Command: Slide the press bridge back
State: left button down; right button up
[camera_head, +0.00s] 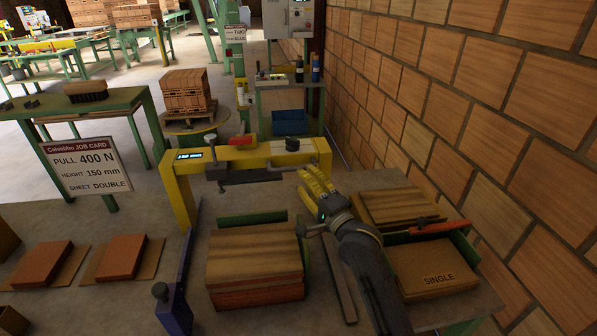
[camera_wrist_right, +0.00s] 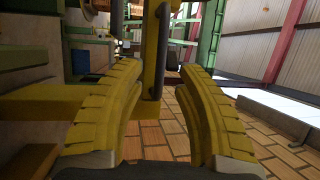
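The yellow press bridge (camera_head: 230,153) spans the bench in the head view, with a small display at its left end and a dark plate under its beam. A grey bar handle (camera_head: 290,167) runs along its front right. My right gripper (camera_head: 310,182) is just in front of the bridge's right end. In the right wrist view its two yellow fingers (camera_wrist_right: 157,78) stand apart, with a yellow beam and dark bar (camera_wrist_right: 165,45) showing between them. The fingers appear not closed on it; exact contact cannot be told. My left gripper is not in view.
A stack of boards (camera_head: 255,250) lies in front of the bridge. More boards (camera_head: 395,207) and a sheet marked SINGLE (camera_head: 432,267) lie to the right, near the brick wall (camera_head: 480,90). A blue post (camera_head: 178,285) stands front left. A job card (camera_head: 87,170) reads 400 N, 150 mm, DOUBLE.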

jog(key=v, duration=0.6)
jog(key=shift+s, duration=0.2)
jog(key=shift+d, duration=0.1)
